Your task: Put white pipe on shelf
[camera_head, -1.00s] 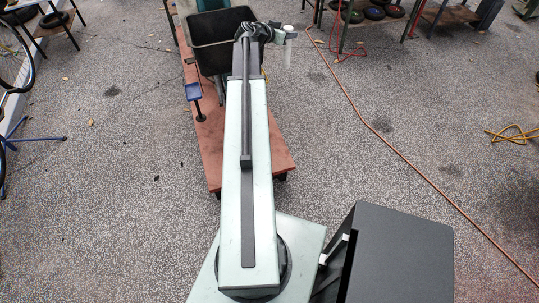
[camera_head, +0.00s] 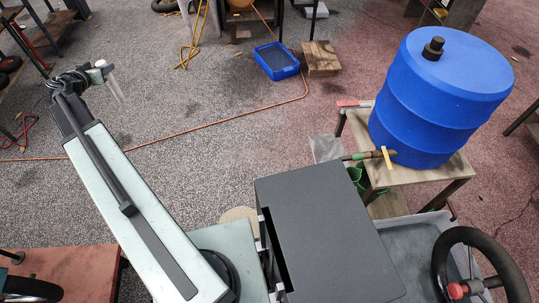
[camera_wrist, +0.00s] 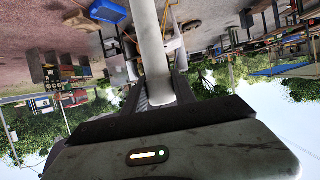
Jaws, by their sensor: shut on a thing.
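The white pipe (camera_head: 115,87) hangs at a tilt from my gripper (camera_head: 98,71) at the upper left of the head view. In the wrist view the pipe (camera_wrist: 148,35) runs up the middle between my gripper's dark fingers (camera_wrist: 158,88), which are shut on it. The pipe is clear of the ground. A low wooden stand (camera_head: 412,174) with a blue barrel (camera_head: 432,95) on top is at the right. Dark racks (camera_head: 38,30) stand at the far upper left. I cannot tell which of these is the task's shelf.
A blue tray (camera_head: 276,60) and a wooden block (camera_head: 321,58) lie on the ground at the back. An orange hose (camera_head: 225,121) crosses the open paving. A grey bin (camera_head: 400,235) and a black wheel (camera_head: 480,262) are at the lower right.

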